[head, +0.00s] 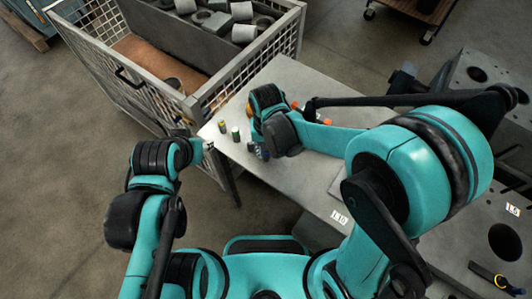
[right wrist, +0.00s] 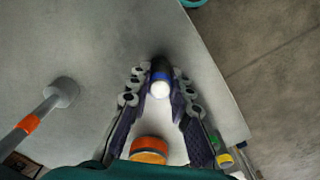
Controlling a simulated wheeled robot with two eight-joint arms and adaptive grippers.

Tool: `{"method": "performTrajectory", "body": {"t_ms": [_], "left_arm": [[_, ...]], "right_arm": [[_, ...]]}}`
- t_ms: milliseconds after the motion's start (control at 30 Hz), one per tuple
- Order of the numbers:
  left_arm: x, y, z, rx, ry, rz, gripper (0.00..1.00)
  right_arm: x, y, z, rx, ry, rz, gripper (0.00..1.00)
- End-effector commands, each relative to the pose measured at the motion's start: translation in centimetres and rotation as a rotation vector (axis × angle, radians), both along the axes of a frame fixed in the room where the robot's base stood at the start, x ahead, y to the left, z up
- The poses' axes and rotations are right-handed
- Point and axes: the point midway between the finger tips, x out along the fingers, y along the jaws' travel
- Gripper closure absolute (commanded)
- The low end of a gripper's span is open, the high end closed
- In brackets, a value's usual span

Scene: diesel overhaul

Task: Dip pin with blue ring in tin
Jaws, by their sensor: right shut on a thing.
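The pin with the blue ring (right wrist: 158,76) is between the fingertips of my right gripper (right wrist: 161,82), which is shut on it. The pin has a dark body and a bright, pale end facing the wrist camera. In the head view my right gripper (head: 262,150) is over the grey table, with its fingers mostly hidden behind my arm. A round orange-banded thing (right wrist: 149,150) shows near the base of the fingers; I cannot tell whether it is the tin.
Pins with a green ring (head: 235,133) and a yellow ring (head: 222,126) stand near the table's left edge. A grey tool with an orange band (right wrist: 30,123) lies left in the wrist view. A mesh crate (head: 190,103) with grey cylinders stands behind the table (head: 290,80).

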Motion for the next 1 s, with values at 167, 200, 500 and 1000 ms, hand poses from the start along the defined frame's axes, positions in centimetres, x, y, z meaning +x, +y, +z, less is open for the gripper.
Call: {"method": "performTrajectory", "body": {"t_ms": [167, 200, 500, 1000], "left_arm": [[0.0, 0.0, 0.0, 0.000, 0.000, 0.000, 0.60], [0.0, 0.0, 0.0, 0.000, 0.000, 0.000, 0.60], [0.0, 0.0, 0.2, 0.000, 0.000, 0.000, 0.60], [0.0, 0.0, 2.8, 0.000, 0.000, 0.000, 0.60]], "right_arm": [[0.0, 0.0, 0.0, 0.000, 0.000, 0.000, 0.86], [0.0, 0.0, 0.0, 0.000, 0.000, 0.000, 0.97], [0.0, 0.0, 0.2, 0.000, 0.000, 0.000, 1.00], [0.0, 0.0, 3.8, 0.000, 0.000, 0.000, 1.00]]}}
